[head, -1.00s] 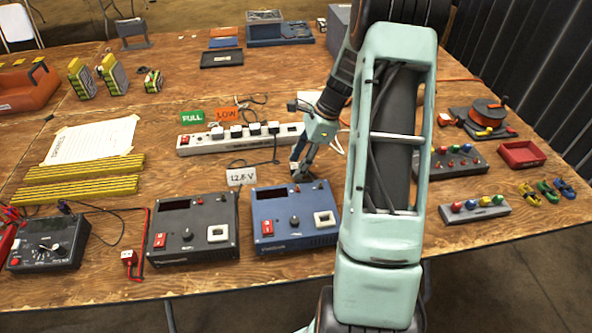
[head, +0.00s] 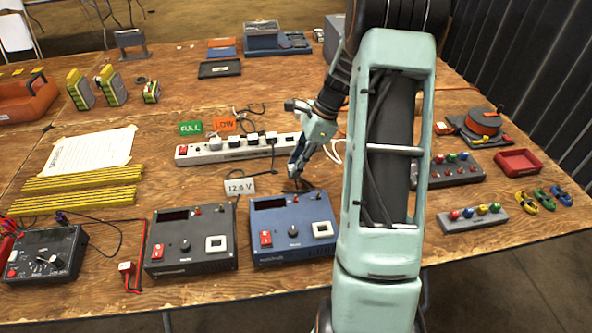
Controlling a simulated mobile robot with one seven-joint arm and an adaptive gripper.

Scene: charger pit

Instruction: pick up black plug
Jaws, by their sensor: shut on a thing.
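My gripper (head: 297,176) points down just behind the blue charger box (head: 292,232). Its jaws are shut on a small dark thing at the fingertips, which looks like the black plug (head: 299,187); it is tiny and partly hidden by the fingers. Whether it touches the table or the box's rear edge cannot be told. A dark cord (head: 262,170) runs from the strip towards the area behind the boxes.
A multimeter (head: 45,253) is at the left. Red tray (head: 519,160) and terminal blocks (head: 474,218) lie right. My arm hides the table's centre right.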

